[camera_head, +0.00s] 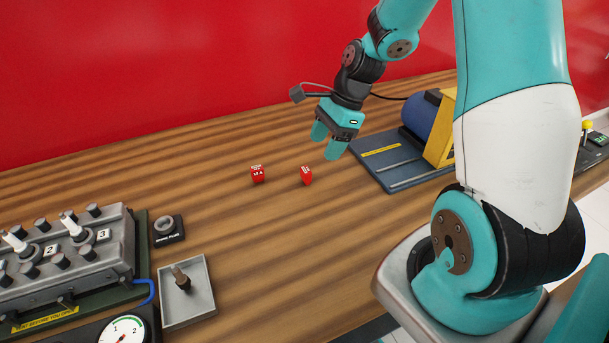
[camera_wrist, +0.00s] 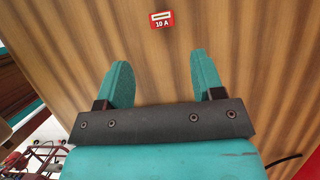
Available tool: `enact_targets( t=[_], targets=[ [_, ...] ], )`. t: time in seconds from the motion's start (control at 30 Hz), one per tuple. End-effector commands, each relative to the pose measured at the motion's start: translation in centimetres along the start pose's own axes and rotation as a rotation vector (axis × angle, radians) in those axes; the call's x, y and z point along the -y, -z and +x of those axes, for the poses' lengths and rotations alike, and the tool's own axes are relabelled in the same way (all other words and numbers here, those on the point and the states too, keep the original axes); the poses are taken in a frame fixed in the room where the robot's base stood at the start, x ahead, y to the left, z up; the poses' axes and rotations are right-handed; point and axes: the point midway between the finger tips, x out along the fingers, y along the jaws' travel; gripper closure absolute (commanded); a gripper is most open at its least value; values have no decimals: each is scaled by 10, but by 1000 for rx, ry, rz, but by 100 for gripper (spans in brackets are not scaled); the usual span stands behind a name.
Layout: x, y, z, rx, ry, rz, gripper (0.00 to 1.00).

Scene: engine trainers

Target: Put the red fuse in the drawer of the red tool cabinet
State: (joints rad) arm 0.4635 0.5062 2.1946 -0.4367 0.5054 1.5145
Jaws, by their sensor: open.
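Two small red fuses lie on the wooden bench in the head view: a left one (camera_head: 257,174) with white lettering and a right one (camera_head: 306,175). In the wrist view one red fuse (camera_wrist: 161,19) marked 10 A lies on the wood beyond the fingertips; I cannot tell for sure which of the two it is. My gripper (camera_head: 327,141) is open and empty, above the bench and a little behind and right of the right fuse. Its two teal fingers also show in the wrist view (camera_wrist: 159,75). I cannot make out the red tool cabinet or its drawer.
A grey tray (camera_head: 205,312) with a small part stands front left, beside a black knob unit (camera_head: 167,230) and a switch panel (camera_head: 70,255). A dark-blue plate (camera_head: 395,172) with a blue-and-yellow motor unit is at right. The bench around the fuses is clear.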

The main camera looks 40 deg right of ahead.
Motion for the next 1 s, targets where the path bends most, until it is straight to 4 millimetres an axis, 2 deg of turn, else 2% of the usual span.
enact_targets(
  t=[0.03, 0.13, 0.37, 0.57, 0.67, 0.97, 1.0],
  targets=[
    [-1, -1, 12, 1, -6, -2, 38],
    [0, -1, 28, 0, -4, -3, 38],
    [1, -4, 45, 0, -2, -6, 38],
    [4, -14, 73, 0, -6, -9, 38],
    [4, -13, 87, 0, -5, -7, 38],
    [5, -12, 94, -1, 0, -7, 38],
    [5, -12, 94, -1, 0, -7, 43]
  ],
)
